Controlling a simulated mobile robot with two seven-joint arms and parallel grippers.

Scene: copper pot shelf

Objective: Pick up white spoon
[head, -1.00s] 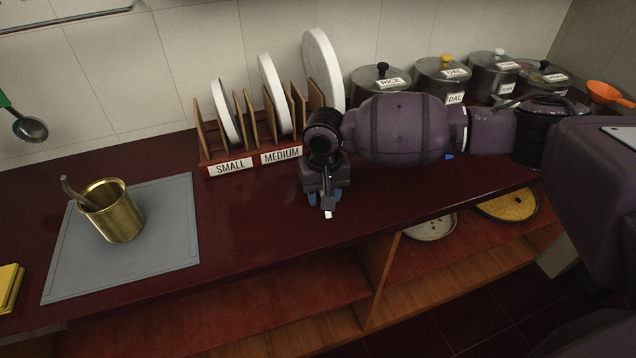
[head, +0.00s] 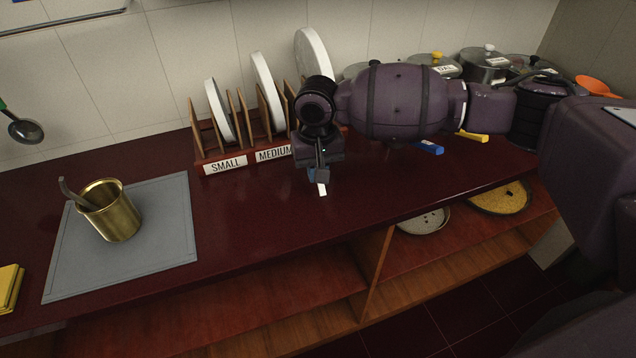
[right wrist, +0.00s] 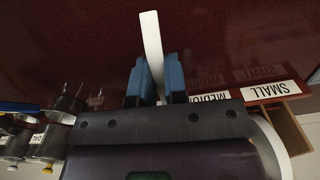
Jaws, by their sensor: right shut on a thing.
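The white spoon shows as a flat white strip in the right wrist view (right wrist: 152,48), held between the two blue fingers of my right gripper (right wrist: 157,82). In the head view the white tip (head: 322,189) sticks out below my right gripper (head: 319,174), above the dark red counter. The rest of the spoon is hidden by the gripper. My right gripper is shut on it. My left gripper is not in view.
A plate rack (head: 222,163) with white plates stands close behind my right gripper. Lidded pots (head: 484,66) line the back right. A blue-handled item (head: 427,147) and a yellow-handled item (head: 473,137) lie on the counter. A brass cup (head: 112,212) stands on a grey mat (head: 160,245).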

